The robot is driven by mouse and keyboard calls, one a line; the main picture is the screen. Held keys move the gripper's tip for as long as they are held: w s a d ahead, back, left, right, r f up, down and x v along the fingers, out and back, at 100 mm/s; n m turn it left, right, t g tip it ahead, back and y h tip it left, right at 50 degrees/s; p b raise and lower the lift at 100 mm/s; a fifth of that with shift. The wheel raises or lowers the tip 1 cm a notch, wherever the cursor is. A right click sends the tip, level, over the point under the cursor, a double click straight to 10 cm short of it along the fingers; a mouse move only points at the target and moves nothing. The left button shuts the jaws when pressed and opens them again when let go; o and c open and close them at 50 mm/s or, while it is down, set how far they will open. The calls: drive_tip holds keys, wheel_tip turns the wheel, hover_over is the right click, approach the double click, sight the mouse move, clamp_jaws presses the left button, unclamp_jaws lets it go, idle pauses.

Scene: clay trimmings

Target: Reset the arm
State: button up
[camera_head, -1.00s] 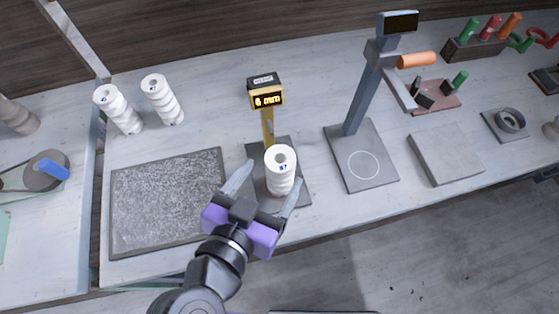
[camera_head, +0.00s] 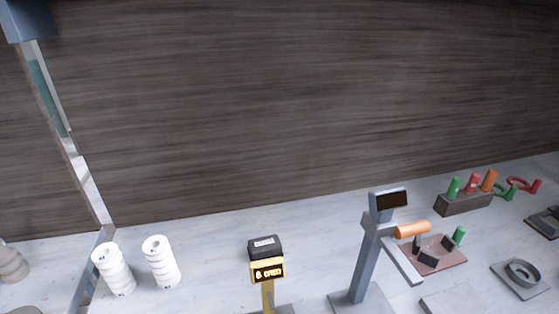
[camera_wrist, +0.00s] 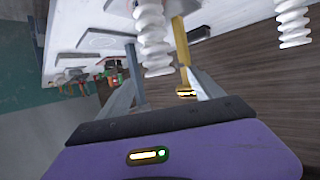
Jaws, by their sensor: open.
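My gripper (camera_wrist: 162,78) shows only in the wrist view, its purple body at the bottom and its two grey fingers spread apart. A white ribbed cylinder (camera_wrist: 153,40) appears beyond and between the fingers, beside the yellow post (camera_wrist: 182,45) of the gauge. I see no finger closed on it, and cannot tell the exact gap. In the head view the gauge's lit display (camera_head: 267,271) and black top show at the bottom edge. Its base, the cylinder there and my arm are out of that view.
Two white ribbed cylinders (camera_head: 113,268) (camera_head: 161,262) stand at the left of the bench. A grey stand with a screen (camera_head: 388,199) and an orange handle (camera_head: 412,229) is right of the gauge. A tool block (camera_head: 465,203) stands farther right. A dark wood wall (camera_head: 270,110) rises behind.

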drive_tip(key=w+a+n+t+y, duration=0.2)
drive_tip(key=a+n+y, duration=0.7)
drive_tip(key=a+n, duration=0.1)
drive_tip(key=s+d+f+m+h, duration=0.1)
drive_tip(key=s+d+m, duration=0.1)
drive_tip(key=s+d, duration=0.4)
drive_tip(key=s+d+f+m+h, duration=0.1)
drive_tip(key=s+d, duration=0.5)
drive_tip(key=d, duration=1)
drive_tip(key=s+d+f+m+h, duration=0.2)
drive_tip(key=s+d, duration=0.4)
drive_tip(key=d, duration=0.5)
drive_tip(key=shift+d+f+m, duration=0.15)
drive_tip(key=shift+d+m, duration=0.25)
drive_tip(key=shift+m, duration=0.1)
